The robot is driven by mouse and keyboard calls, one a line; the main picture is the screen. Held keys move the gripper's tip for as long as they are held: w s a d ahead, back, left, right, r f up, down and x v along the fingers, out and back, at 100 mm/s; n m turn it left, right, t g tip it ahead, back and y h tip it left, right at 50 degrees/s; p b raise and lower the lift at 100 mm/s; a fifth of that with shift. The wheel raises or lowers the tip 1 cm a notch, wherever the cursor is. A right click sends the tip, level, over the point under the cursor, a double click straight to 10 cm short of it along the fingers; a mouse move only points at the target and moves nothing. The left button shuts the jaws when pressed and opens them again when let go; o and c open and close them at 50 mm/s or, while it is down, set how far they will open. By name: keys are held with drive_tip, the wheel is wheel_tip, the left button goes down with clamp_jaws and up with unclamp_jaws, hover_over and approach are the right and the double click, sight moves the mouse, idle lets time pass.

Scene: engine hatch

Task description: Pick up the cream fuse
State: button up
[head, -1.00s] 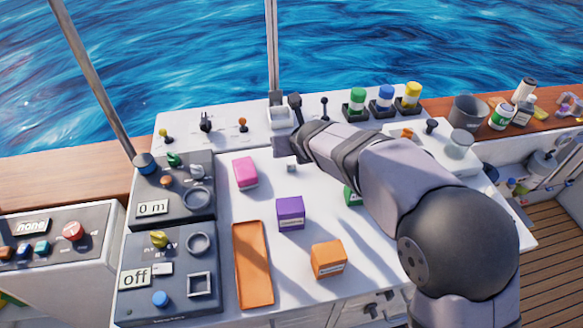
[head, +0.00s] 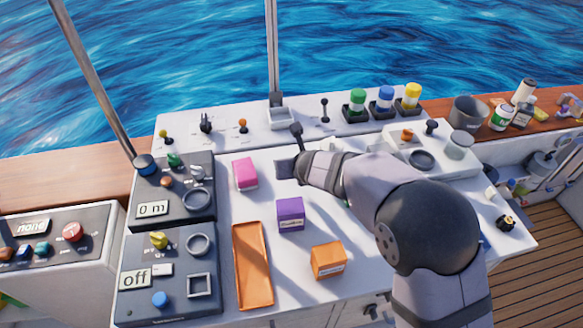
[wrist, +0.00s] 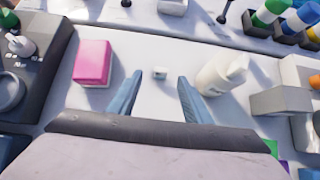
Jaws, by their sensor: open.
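A small pale block with a darker face, which looks like the cream fuse (wrist: 160,73), sits on the white worktop in the wrist view. It lies between and slightly beyond my two fingertips, with clear gaps on both sides. My gripper (wrist: 157,83) is open and empty, its blue-grey fingers pointing toward the block. In the head view my gripper (head: 286,169) is over the worktop, right of the pink block, and the fuse is hidden behind it. I cannot tell the fingers' exact height above the worktop.
A pink block (wrist: 93,63) stands left of the fingers. A purple box (head: 290,213), an orange box (head: 328,260) and an orange tray (head: 252,265) lie nearer. Control panels (head: 172,208) line the left.

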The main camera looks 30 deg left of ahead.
drive_tip(key=shift+x, duration=0.9)
drive_tip(key=shift+w+a+f, duration=0.25)
drive_tip(key=shift+w+f, duration=0.05)
drive_tip(key=shift+f, duration=0.35)
drive_tip(key=shift+w+a+f, duration=0.25)
drive_tip(key=shift+w+f, duration=0.1)
drive_tip(key=shift+f, duration=0.3)
drive_tip(key=shift+x, duration=1.1)
drive_tip(key=shift+r, duration=0.1)
drive_tip(key=shift+c, duration=0.6)
drive_tip(key=c, duration=1)
